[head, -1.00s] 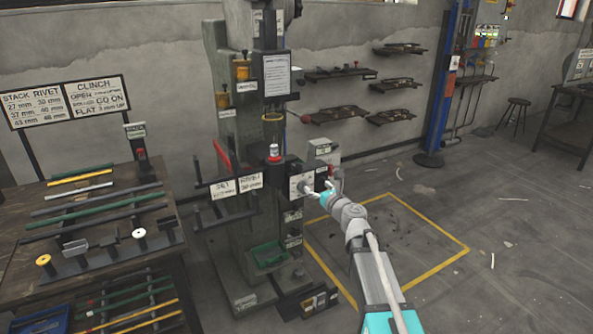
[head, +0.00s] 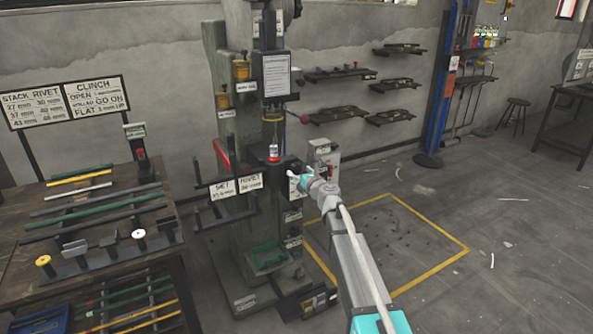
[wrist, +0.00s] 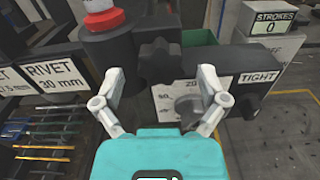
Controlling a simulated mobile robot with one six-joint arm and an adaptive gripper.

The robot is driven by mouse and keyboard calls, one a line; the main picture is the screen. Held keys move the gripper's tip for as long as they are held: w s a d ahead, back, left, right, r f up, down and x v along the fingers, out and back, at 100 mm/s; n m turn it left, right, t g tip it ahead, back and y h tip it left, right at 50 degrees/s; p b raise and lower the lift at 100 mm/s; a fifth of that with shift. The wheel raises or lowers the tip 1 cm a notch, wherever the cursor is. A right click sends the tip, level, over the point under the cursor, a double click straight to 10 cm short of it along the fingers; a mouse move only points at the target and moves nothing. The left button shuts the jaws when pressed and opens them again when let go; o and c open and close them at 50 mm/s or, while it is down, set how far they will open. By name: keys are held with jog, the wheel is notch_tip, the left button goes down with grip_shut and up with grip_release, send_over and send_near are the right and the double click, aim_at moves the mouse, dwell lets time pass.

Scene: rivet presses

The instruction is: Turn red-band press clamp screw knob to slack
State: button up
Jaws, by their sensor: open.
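The press (head: 235,120) stands in the middle of the head view, with a red band (head: 273,157) at its work point. The red band also shows in the wrist view (wrist: 103,18). A black lobed knob (wrist: 157,60), seemingly the clamp screw knob, lies between the spread fingertips of my open gripper (wrist: 161,72). Gaps show on both sides, so neither finger clearly touches it. In the head view my gripper (head: 297,182) is at the press front and hides the knob. A sign reading TIGHT (wrist: 260,77) is right of the knob.
A round grey knob (wrist: 188,108) and a smaller black knob (wrist: 248,106) sit close to the right finger. A strokes counter (wrist: 268,22) stands at the right. A rivet sign (wrist: 54,78) is at the left.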

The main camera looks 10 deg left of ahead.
jog(key=shift+x, duration=0.9)
jog(key=c, duration=1.1)
jog(key=shift+c, duration=0.2)
